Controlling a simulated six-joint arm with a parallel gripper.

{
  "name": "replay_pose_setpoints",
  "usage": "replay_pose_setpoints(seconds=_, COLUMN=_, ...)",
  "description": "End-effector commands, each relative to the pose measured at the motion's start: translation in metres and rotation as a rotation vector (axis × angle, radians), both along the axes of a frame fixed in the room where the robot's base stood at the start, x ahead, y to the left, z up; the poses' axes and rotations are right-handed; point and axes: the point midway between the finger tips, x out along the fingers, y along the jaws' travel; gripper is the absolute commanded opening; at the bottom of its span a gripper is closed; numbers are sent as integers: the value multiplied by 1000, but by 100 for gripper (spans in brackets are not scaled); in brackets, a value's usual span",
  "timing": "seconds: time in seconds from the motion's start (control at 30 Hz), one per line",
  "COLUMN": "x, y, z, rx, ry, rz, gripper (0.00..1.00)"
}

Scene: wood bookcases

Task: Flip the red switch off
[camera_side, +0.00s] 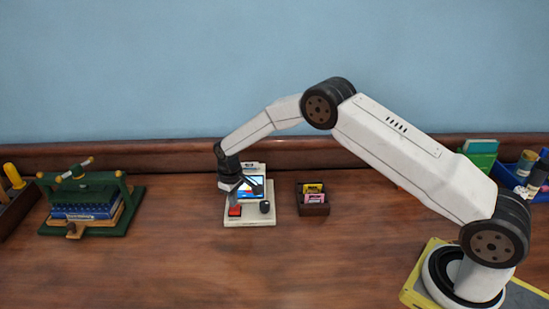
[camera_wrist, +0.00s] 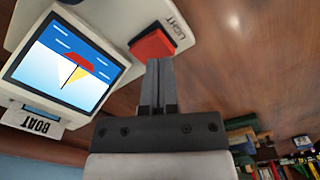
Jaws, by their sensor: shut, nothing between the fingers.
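The red switch (camera_side: 235,211) sits at the front left of a small cream device with a picture screen (camera_side: 253,188). In the wrist view the red switch (camera_wrist: 152,46) lies beside the word LIGHT, and the screen (camera_wrist: 66,62) shows a boat picture. My gripper (camera_wrist: 159,62) is shut and empty, its fingertips at the edge of the red switch. I cannot tell whether they touch it. In the side view my gripper (camera_side: 238,198) is over the left part of the device, just above the switch. Which way the switch is set is not clear.
A dark knob (camera_side: 265,207) stands on the device, right of the switch. A small box with cartridges (camera_side: 313,196) is to the right. A green press with a blue book (camera_side: 88,207) stands at left. The front middle of the table is clear.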

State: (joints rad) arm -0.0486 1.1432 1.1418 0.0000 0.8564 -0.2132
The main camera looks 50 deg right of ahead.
Motion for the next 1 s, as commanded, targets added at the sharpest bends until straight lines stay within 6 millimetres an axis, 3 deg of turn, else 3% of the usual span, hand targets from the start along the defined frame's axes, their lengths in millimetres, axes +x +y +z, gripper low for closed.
replay_pose_setpoints(seconds=1.0, x=0, y=0, z=-11, rx=0, ry=0, rz=0, gripper=0)
